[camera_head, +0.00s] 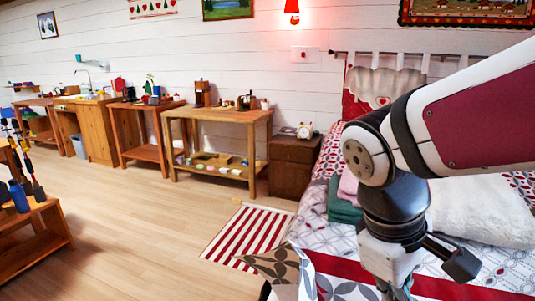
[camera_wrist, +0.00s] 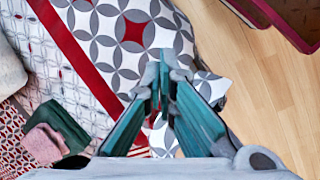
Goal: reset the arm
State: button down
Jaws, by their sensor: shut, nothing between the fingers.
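My arm reaches in from the right in the head view and hangs bent over the bed (camera_head: 453,282). In the wrist view my gripper (camera_wrist: 164,62) points down over the grey, white and red patterned bed cover (camera_wrist: 95,32). Its teal-lined fingers meet at the tips and hold nothing. In the head view the fingers are cut off by the bottom edge.
Folded green (camera_head: 341,205) and pink cloths (camera_head: 348,186) lie on the bed beside my arm. A white blanket (camera_head: 484,208) lies to the right. A nightstand (camera_head: 291,166) with a clock (camera_head: 304,131) stands behind. The wooden floor (camera_head: 140,215) at left is largely clear.

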jog(key=s+d+r+m+y, duration=0.1)
jog(key=s+m+y, duration=0.2)
jog(key=s+m, duration=0.75)
jog(key=s+r+n+t+p, duration=0.3)
jog(key=r+t+p, duration=0.1)
jog(key=r+p, duration=1.7)
jog(key=shift+r, duration=0.7)
jog(key=shift+n, duration=0.25)
